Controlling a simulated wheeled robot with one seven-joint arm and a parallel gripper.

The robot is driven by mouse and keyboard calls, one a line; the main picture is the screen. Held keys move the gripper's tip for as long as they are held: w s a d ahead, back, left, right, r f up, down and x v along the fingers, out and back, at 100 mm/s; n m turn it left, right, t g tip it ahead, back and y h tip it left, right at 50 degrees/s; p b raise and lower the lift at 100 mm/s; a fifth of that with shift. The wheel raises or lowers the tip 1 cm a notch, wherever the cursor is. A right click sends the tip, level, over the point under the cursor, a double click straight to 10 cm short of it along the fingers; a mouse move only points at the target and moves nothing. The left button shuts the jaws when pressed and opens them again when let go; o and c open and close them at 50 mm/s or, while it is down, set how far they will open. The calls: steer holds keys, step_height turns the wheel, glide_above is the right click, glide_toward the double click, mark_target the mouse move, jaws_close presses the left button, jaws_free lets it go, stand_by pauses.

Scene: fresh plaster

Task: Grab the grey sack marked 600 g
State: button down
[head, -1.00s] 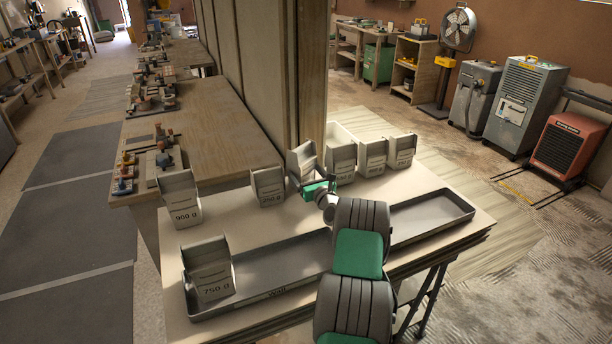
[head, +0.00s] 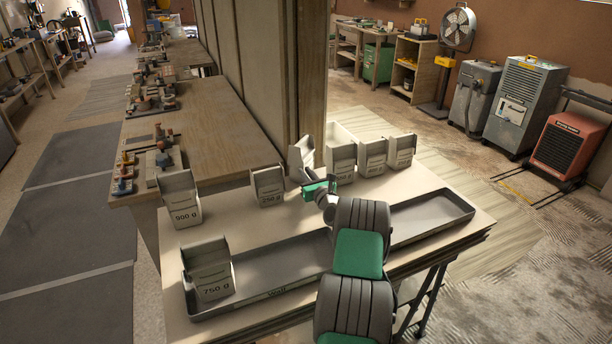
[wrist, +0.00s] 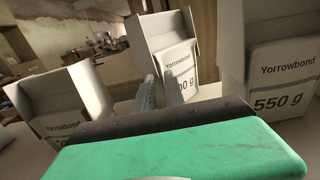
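A grey sack (head: 301,156) with a tall open top stands tilted just behind my gripper (head: 315,185) in the head view. In the wrist view this sack (wrist: 163,34) is straight ahead, its label ending in "00 g" with the first digit covered by a finger. My gripper (wrist: 161,88) has its two fingers close together at the sack's lower left edge, and they appear shut on a thin part of it. The exact contact is hidden. I cannot tell whether its base touches the table.
Sacks marked 550 g (wrist: 283,95) and others stand close on the right. A 250 g sack (head: 268,187) is to the left, a 900 g sack (head: 183,205) farther left. A 750 g sack (head: 210,272) stands in the long grey tray (head: 432,217), whose right part is empty.

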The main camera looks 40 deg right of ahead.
mark_target(300, 157)
stand_by(0.3)
steer(key=shift+r, duration=0.3)
steer(key=r, duration=0.4)
steer(key=shift+s+a, duration=0.25)
steer(key=shift+a, duration=0.05)
steer(key=s+a+r, duration=0.8)
steer(key=a, duration=0.2)
steer(key=shift+s+r, duration=0.15)
steer(key=shift+s, duration=0.2)
steer(key=c, duration=2.1)
jaws_free()
steer(key=shift+c, duration=0.2)
steer(key=o, duration=1.7)
